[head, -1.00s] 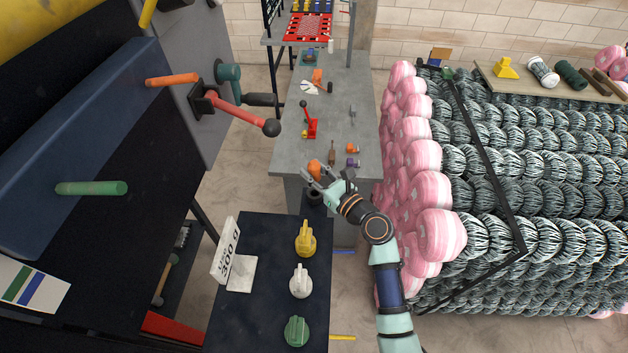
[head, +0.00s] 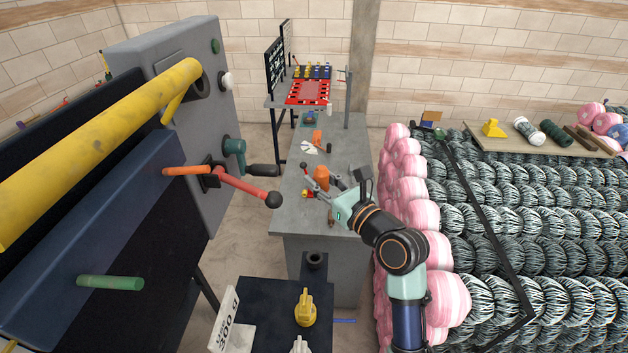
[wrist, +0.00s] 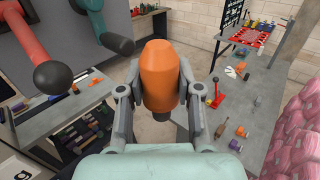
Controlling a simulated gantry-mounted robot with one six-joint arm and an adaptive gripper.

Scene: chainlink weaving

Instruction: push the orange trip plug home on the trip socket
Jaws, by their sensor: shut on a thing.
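The orange trip plug (head: 322,178) is a rounded, barrel-shaped piece. My gripper (head: 325,184) is shut on it, with one finger on each side, and holds it up over the grey bench. A dark post with an open round top (head: 315,260) stands empty near the dark table. The grey cabinet (head: 190,75) at left has a round dark opening near the yellow bar. I cannot tell which of these, if either, is the trip socket.
A red lever with a black ball (head: 272,200) and a teal-hubbed black handle (head: 260,171) stick out from the cabinet. Small tools lie on the grey bench (head: 300,215). Pink-ended wire coils (head: 440,250) crowd the right. A yellow plug (head: 305,308) stands on the dark table.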

